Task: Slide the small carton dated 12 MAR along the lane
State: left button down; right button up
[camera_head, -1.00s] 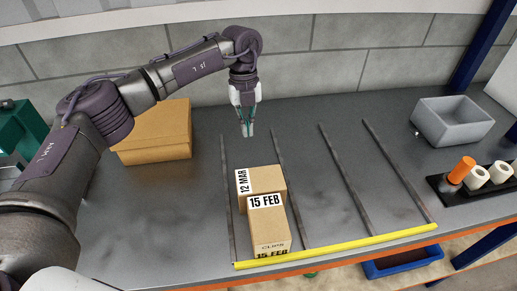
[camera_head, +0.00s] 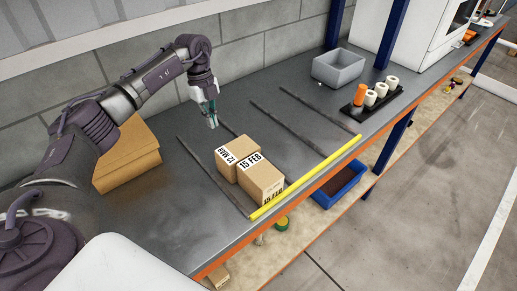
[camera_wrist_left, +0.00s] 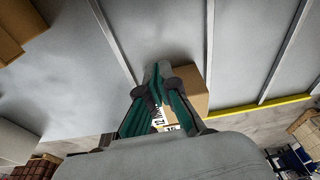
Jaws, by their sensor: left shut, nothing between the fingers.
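The small carton labelled 12 MAR (camera_head: 236,150) stands in the left lane between dark rails. A second carton labelled 15 FEB (camera_head: 262,180) stands right in front of it, close to the yellow bar (camera_head: 306,178) at the lane's front end. My left gripper (camera_head: 213,124) is shut and empty, just behind the 12 MAR carton. My right gripper is not in view.
A larger cardboard box (camera_head: 128,158) stands left of the lanes. A grey bin (camera_head: 338,68) and a black rack (camera_head: 372,100) with orange and white spools stand to the right. The right-hand lanes are empty. A blue bin (camera_head: 340,188) is below the bench edge.

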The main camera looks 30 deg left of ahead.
pick_arm(q)
jog(key=p, duration=0.5)
send_near(236, 147)
jog(key=d+f, duration=0.1)
jog(key=f, duration=0.1)
jog(key=d+f, duration=0.2)
jog(key=f, duration=0.1)
jog(key=shift+s+d+f, duration=0.1)
jog(key=shift+s+f, duration=0.2)
jog(key=shift+s, duration=0.1)
jog(key=shift+d+f, duration=0.1)
jog(key=shift+f, duration=0.1)
jog(key=shift+f+p, duration=0.25)
jog(key=shift+p, duration=0.2)
jog(key=shift+f+b, duration=0.4)
jog(key=shift+f, duration=0.1)
jog(key=shift+s+f, duration=0.1)
jog(key=shift+s, duration=0.05)
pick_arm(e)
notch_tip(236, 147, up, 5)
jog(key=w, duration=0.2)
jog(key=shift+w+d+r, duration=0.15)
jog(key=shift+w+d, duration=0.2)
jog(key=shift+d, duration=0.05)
